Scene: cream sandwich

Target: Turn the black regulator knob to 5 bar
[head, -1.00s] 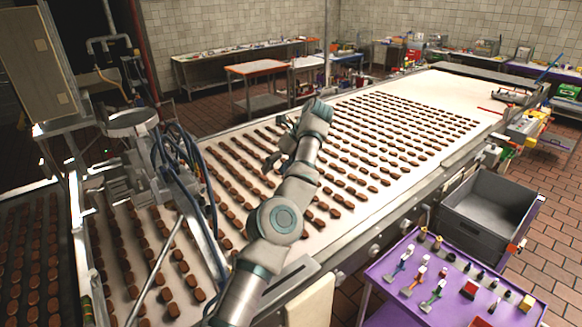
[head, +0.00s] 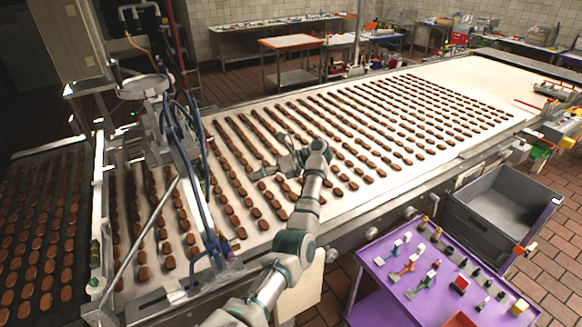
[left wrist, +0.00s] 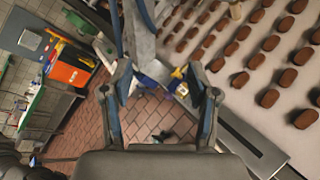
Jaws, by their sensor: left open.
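My left gripper (head: 275,162) is over the white conveyor belt (head: 408,162), to the right of the metal depositing machine (head: 160,125). In the left wrist view its two fingers (left wrist: 165,92) stand apart with nothing between them. Beyond the fingertips in that view are a grey machine part and a small yellow and blue fitting (left wrist: 179,74). A small yellow part (head: 235,243) also shows low on the machine in the head view. I cannot make out the black regulator knob or any pressure scale. My right gripper is not in view.
Rows of brown biscuits cover the belt. Blue hoses (head: 197,165) and a slanted metal rod (head: 140,235) stand out from the machine. A purple table (head: 398,300) with small tools and a grey crate (head: 478,222) are at the right. Brick floor lies between.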

